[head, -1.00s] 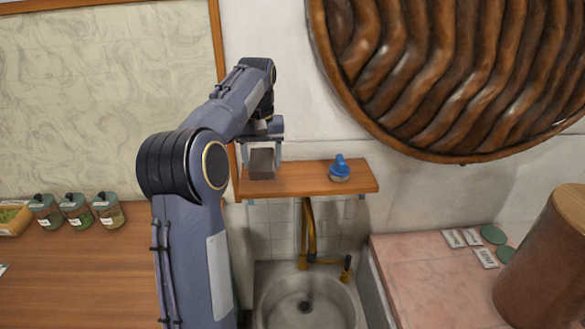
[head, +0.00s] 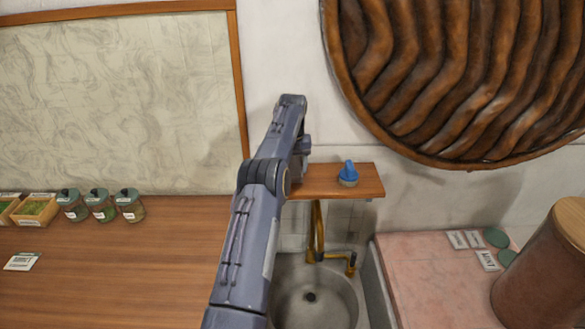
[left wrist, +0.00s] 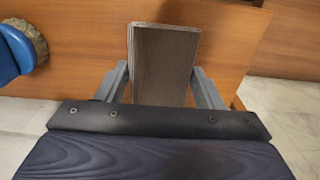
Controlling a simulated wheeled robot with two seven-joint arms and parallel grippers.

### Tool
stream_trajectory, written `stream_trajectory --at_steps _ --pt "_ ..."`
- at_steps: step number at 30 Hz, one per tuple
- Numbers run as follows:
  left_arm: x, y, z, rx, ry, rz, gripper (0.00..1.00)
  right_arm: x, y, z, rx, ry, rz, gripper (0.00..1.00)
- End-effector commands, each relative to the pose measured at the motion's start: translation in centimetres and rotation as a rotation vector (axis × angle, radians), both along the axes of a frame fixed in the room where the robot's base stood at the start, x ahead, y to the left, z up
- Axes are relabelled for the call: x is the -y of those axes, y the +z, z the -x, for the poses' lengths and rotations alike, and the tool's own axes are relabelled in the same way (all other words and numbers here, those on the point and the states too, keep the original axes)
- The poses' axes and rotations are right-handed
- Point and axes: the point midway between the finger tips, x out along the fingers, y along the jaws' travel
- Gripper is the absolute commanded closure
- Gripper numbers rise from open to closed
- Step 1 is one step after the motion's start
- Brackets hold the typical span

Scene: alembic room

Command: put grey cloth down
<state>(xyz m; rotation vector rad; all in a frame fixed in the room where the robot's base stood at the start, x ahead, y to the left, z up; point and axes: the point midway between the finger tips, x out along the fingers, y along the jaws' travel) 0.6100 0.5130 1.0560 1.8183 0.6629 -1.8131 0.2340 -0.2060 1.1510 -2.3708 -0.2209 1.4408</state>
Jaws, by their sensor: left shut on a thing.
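The grey cloth (left wrist: 164,50), a folded, ribbed grey-brown block, is between the fingers of my left gripper (left wrist: 162,84) in the left wrist view. The gripper is shut on it. The small wooden shelf (left wrist: 85,45) lies beyond the cloth; I cannot tell whether the cloth touches it. In the head view the shelf (head: 325,182) is above the sink, and my left arm hides the gripper, the cloth and the shelf's left end. My right gripper is not in view.
A blue-handled brush (head: 348,174) stands on the right part of the shelf, and the shelf between it and my arm is bare. Below are a brass tap (head: 317,230) and a sink (head: 310,297). Jars (head: 98,205) stand left; a wooden canister (head: 545,265) is right.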

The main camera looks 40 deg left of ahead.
Motion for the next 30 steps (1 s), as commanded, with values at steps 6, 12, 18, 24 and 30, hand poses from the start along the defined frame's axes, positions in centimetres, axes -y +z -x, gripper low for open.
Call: stream_trajectory --at_steps 6,12,18,24,30 --pt "0.0 -2.5 0.1 -0.002 0.000 0.001 0.57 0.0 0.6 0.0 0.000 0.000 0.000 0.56" --pt "0.0 -2.7 0.1 -0.001 0.000 0.001 0.57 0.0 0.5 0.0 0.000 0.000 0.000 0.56" --pt "0.0 -3.0 0.1 -0.002 0.000 0.001 0.35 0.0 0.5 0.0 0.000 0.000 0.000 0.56" --pt "0.0 -3.0 0.1 -0.002 0.000 0.001 0.17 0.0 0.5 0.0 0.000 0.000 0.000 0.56" --pt "0.0 -2.9 0.1 -0.001 0.000 0.001 0.17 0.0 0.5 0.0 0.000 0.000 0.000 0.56"
